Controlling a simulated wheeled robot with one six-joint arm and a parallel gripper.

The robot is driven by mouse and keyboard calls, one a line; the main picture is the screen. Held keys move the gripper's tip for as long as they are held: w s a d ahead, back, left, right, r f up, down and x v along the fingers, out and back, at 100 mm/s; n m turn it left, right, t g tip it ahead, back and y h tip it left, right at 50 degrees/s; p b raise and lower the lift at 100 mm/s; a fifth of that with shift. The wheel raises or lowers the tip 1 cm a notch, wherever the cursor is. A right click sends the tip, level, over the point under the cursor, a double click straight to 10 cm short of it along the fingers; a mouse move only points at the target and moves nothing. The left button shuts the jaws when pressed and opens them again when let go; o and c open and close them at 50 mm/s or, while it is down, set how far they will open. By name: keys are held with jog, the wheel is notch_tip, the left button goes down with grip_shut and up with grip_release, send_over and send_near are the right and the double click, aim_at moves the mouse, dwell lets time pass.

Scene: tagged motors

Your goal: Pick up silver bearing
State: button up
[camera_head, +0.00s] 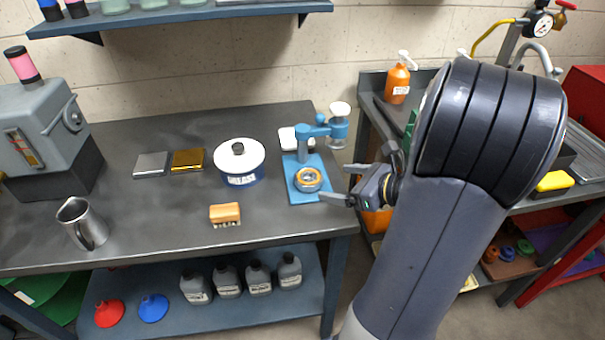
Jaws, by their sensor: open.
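A round bearing (308,179), with a silver and brass-coloured ring, sits on the base of a small blue press (309,160) at the right end of the dark workbench. I cannot tell from this view whether it is one ring or a ring in a seat. My gripper (334,182) is just to the right of the press, with its jaws open toward the bearing and nothing between them. The lower finger reaches near the press base's front right corner. Contact cannot be told.
A white-lidded grease pot (239,163) stands left of the press, and a wooden brush (225,214) lies in front. A white item (288,140) lies behind the press column. The press arm overhangs on the right.

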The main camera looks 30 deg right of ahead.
aim_at(304, 176)
jog(key=shift+d+x, duration=0.15)
jog(key=shift+x, duration=2.05)
jog(key=shift+d+x, duration=0.1)
jog(key=shift+x, duration=2.05)
jog(key=shift+w, duration=0.15)
jog(key=shift+c, duration=0.4)
